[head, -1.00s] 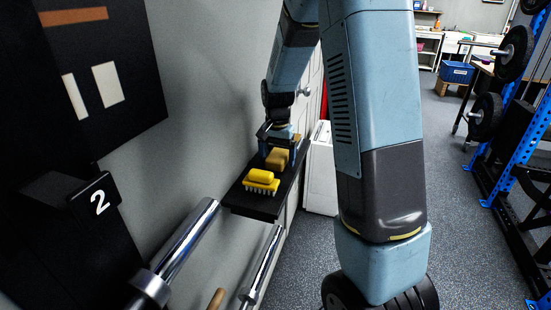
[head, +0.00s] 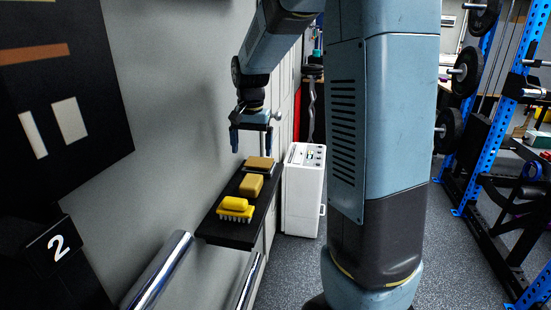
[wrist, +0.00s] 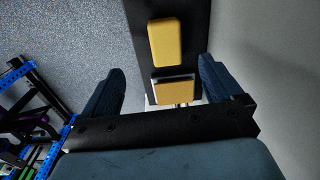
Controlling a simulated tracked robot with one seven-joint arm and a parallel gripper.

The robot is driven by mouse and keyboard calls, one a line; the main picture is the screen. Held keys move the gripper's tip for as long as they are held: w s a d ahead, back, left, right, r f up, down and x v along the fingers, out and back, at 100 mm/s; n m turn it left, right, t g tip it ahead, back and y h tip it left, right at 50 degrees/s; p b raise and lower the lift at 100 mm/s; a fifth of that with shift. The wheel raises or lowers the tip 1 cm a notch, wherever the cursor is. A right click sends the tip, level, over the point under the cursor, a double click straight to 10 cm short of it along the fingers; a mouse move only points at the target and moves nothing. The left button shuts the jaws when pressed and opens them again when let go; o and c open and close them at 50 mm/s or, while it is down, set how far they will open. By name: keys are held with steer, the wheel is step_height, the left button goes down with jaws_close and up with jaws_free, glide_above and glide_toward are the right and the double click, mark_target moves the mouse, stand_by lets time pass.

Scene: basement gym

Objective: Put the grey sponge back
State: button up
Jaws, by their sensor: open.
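A black wall shelf (head: 224,228) holds three things in a row. Nearest is a yellow brush (head: 236,206) with pale bristles. Behind it lies a plain tan block, like a sponge (head: 251,185); it also shows in the wrist view (wrist: 165,42). At the far end a tan-topped piece (head: 259,163) sits on a pale grey layer or holder; it shows in the wrist view too (wrist: 174,89). I cannot make out a plainly grey sponge. My gripper (head: 251,143) is open and empty above the shelf's far end, clear of the far piece.
The grey wall runs along the shelf's left side. A white cabinet (head: 305,190) stands beyond the shelf on the right. Chrome bars (head: 158,270) stick out below and in front. A blue weight rack (head: 490,120) stands far right, with open floor before it.

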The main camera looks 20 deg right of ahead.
steer(key=s+r+n+t, duration=0.2)
steer(key=s+r+n, duration=0.1)
steer(key=s, duration=1)
steer(key=s+r+n+t, duration=0.3)
steer(key=s+r, duration=0.2)
steer(key=s, duration=0.8)
steer(key=shift+a+n, duration=0.2)
steer(key=shift+n, duration=0.1)
